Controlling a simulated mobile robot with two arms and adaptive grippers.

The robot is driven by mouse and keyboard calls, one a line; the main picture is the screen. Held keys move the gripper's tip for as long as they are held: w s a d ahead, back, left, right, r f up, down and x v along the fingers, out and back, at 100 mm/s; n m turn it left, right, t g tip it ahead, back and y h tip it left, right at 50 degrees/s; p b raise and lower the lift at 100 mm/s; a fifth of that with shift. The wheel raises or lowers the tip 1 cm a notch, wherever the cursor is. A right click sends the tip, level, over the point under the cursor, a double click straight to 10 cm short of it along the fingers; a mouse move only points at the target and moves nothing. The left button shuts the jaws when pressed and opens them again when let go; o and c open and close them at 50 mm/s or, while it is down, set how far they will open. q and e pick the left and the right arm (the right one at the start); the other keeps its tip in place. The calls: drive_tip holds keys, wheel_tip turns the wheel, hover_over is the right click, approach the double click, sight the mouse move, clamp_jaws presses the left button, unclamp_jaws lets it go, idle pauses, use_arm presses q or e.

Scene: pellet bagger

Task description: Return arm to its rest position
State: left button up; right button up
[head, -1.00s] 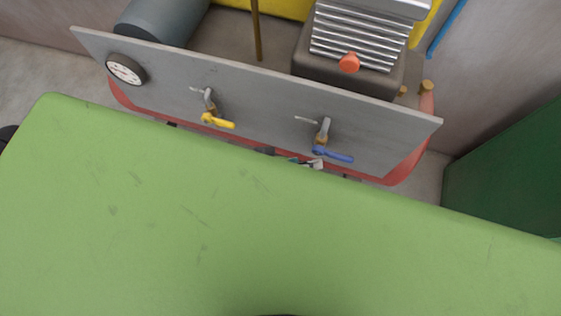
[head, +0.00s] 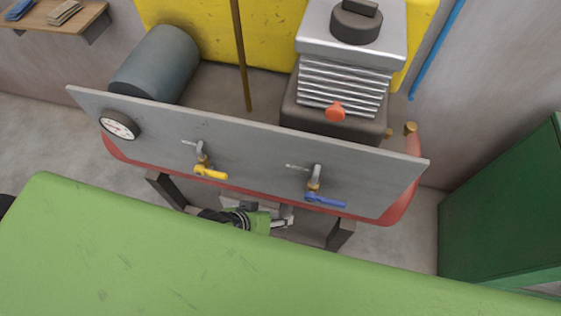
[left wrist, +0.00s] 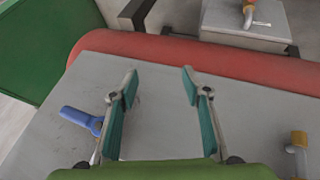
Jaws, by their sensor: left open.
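My left gripper (head: 284,216) shows in the head view below the grey panel, near the blue-handled valve (head: 324,199). My own green body hides part of its arm. In the left wrist view the left gripper (left wrist: 160,82) has its two teal-padded fingers spread wide, with nothing between them. The grey panel (left wrist: 160,128) lies beyond the fingers. The blue handle (left wrist: 80,119) is left of the fingers and apart from them. My right gripper is not in view.
The panel (head: 250,150) carries a gauge (head: 119,125) and a yellow-handled valve (head: 210,172). Behind it are a grey motor (head: 158,64) and a finned compressor head (head: 345,85). A green cabinet (head: 503,205) stands at right. Bare floor lies between cabinet and panel.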

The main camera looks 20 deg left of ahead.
use_arm(q)
drive_tip(key=s+a+f+g+y, duration=0.1)
drive_tip(key=s+a+f, duration=0.1)
drive_tip(key=f, duration=0.5)
drive_tip(key=s+a+f+y, duration=0.1)
drive_tip(key=s+a+f, duration=0.2)
drive_tip(key=f, duration=0.5)
drive_tip(key=s+a+f+g+y, duration=0.1)
drive_tip(key=s+a+f, duration=0.1)
drive_tip(key=f, duration=0.5)
drive_tip(key=s+a+f+m+g, duration=0.1)
drive_tip(key=s+a+f, duration=0.2)
drive_tip(key=s+f, duration=0.3)
drive_tip(key=s+a+f+m+g+y, duration=0.1)
drive_tip(key=s+a+f, duration=0.3)
drive_tip(key=s, duration=0.7)
wheel_tip(320, 180, down, 3)
drive_tip(key=shift+s+a+r+m+g, duration=0.2)
drive_tip(key=shift+m+g, duration=0.1)
drive_tip(key=shift+m, duration=0.1)
drive_tip(key=shift+w, duration=0.1)
